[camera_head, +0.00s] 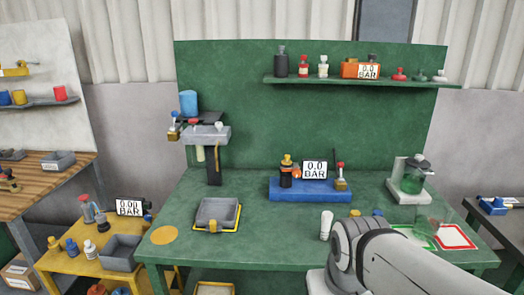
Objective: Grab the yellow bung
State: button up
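Several small yellow things show, and I cannot tell for sure which is the bung. A yellow stopper-like piece (287,160) sits on top of a dark cylinder on the blue block (310,190) at the middle of the green bench. Another small yellow piece (354,213) lies on the bench just behind my arm, partly hidden by it. My arm crosses the lower right of the view; my gripper does not show.
The green bench (270,245) holds a grey tray (216,212), a small press at left, a white stand with a green flask (412,176), and a white upright object (326,224). A shelf (350,82) runs along the back. Bench front-middle is clear.

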aim_at(286, 162)
jog(key=u, duration=0.25)
jog(key=i, duration=1.2)
jog(key=u, duration=0.1)
